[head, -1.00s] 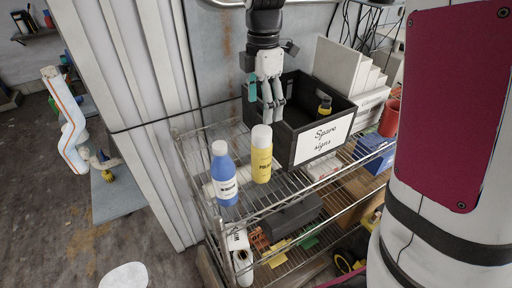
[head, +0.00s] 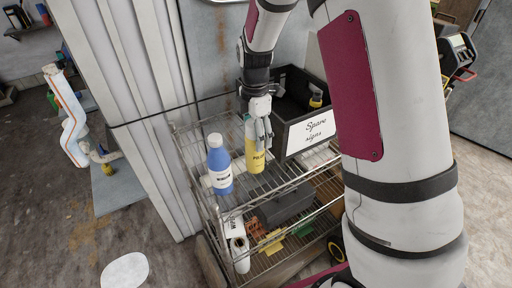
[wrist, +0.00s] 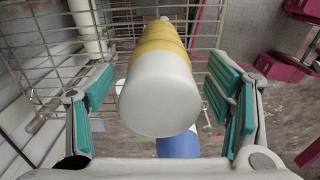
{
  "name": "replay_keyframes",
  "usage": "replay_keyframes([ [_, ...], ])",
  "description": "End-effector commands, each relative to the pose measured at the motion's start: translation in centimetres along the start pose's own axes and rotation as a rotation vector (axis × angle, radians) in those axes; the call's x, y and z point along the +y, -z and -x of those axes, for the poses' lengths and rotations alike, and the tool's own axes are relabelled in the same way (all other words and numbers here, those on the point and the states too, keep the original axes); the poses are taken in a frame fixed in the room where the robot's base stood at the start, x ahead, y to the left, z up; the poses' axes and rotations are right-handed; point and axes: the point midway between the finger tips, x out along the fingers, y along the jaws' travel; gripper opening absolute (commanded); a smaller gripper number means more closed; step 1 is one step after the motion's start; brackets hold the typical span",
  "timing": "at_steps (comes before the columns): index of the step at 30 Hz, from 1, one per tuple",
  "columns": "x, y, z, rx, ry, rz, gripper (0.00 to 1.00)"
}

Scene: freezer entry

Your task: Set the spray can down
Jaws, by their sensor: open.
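The spray can, yellow with a white cap, stands upright on the top wire shelf (head: 283,178); I see its body (head: 256,158) in the head view. In the wrist view its white cap (wrist: 158,95) faces the camera, with the yellow body beyond. My gripper (head: 262,133) is at the can's top, hiding the cap in the head view. In the wrist view, its teal-padded fingers (wrist: 160,108) are open on either side of the can, with gaps visible. A blue bottle (head: 219,170) with a white label stands just left of the can.
A black bin labelled "Spare signs" (head: 311,133) stands close behind and right of the can, with a small yellow and black item (head: 316,98) inside. A lower shelf holds a dark box (head: 285,205) and a white roll (head: 240,255). Grey wall panels rise at left.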

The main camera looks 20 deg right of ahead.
Motion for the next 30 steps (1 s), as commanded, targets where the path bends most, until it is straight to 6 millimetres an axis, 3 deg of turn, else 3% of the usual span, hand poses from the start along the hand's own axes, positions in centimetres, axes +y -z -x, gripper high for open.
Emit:
replay_keyframes([
  [8,0.04,0.0,-0.24,0.0,-0.001,0.001,0.71],
  [15,0.02,0.01,-0.23,0.0,-0.001,0.001,0.17],
  [18,0.02,0.02,-0.23,0.0,0.0,0.001,0.0],
  [30,0.11,0.01,0.19,0.0,-0.002,0.001,0.0],
])
